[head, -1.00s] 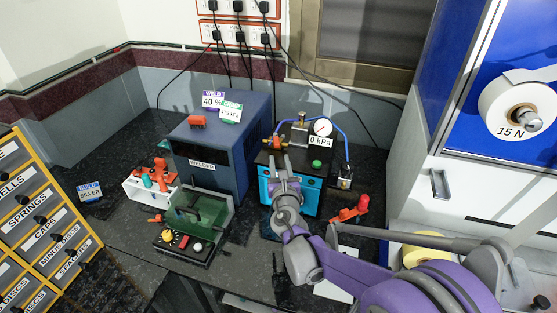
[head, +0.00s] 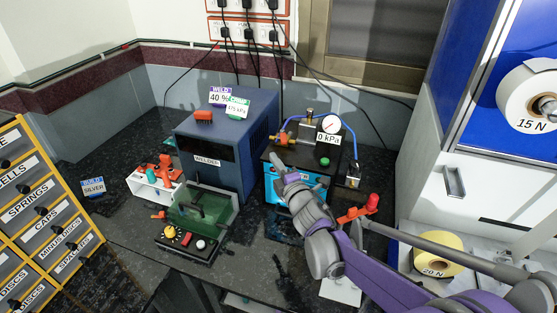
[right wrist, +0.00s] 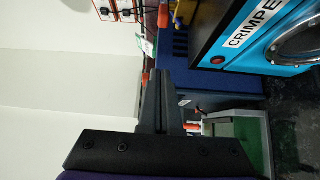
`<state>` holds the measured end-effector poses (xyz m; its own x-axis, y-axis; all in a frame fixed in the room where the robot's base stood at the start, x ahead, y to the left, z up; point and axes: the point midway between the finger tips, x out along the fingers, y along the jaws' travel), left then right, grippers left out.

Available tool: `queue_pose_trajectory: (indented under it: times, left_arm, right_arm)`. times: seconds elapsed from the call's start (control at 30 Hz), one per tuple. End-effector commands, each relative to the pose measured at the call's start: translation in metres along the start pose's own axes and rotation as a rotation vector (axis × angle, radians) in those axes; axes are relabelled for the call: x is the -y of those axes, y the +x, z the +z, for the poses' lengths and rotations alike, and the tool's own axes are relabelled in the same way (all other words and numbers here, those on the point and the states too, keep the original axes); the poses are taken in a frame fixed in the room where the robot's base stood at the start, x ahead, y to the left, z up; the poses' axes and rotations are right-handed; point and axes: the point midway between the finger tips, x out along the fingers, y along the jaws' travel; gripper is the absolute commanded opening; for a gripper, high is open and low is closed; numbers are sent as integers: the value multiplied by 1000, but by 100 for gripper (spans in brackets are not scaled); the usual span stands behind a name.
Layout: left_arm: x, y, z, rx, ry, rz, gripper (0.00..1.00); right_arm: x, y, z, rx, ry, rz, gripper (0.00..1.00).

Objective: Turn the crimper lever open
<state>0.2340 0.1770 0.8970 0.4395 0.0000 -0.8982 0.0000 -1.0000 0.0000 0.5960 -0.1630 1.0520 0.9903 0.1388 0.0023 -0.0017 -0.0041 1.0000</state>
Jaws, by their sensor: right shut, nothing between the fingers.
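The crimper is a black-topped box (head: 313,163) with a light-blue front, and it shows in the right wrist view with its lettered front (right wrist: 262,42). A small orange lever (head: 284,139) sits at its top left, beside brass fittings. An orange piece (right wrist: 164,15) shows near the top of the wrist view. A gauge on the crimper carries a 0 kPa label (head: 328,138). My right gripper (head: 278,164) is shut and empty, in front of the crimper's upper left edge, apart from the lever in the picture. Its shut fingers (right wrist: 152,85) point up in the wrist view.
The blue welder (head: 208,150) stands close on the left. A green clear-walled fixture (head: 203,210) is in front of it. A red-orange handled piece (head: 357,212) lies right of the crimper, near my right arm. A blue hose (head: 346,125) and cables run behind.

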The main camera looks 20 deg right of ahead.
Motion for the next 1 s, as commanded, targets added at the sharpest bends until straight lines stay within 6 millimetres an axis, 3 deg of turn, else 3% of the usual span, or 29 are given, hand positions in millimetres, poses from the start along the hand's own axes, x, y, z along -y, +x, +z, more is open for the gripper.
queue_pose_trajectory:
  times: [0.37, 0.43, 0.6, 1.0]
  left_arm:
    - [0, -12, -10, -7, 0, 0, 0]
    - [0, -9, -7, -5, 0, 0, 0]
    - [0, -8, -6, -5, 0, 0, 0]
    - [0, -8, -6, -5, 0, 0, 0]
  right_arm:
    - [-1, 82, -1, -1, -3, 0, 0]
    - [0, 72, 15, 5, -7, -1, 0]
    - [0, 66, 32, 3, -5, -1, 0]
    - [0, 63, 38, 0, -4, -1, 0]
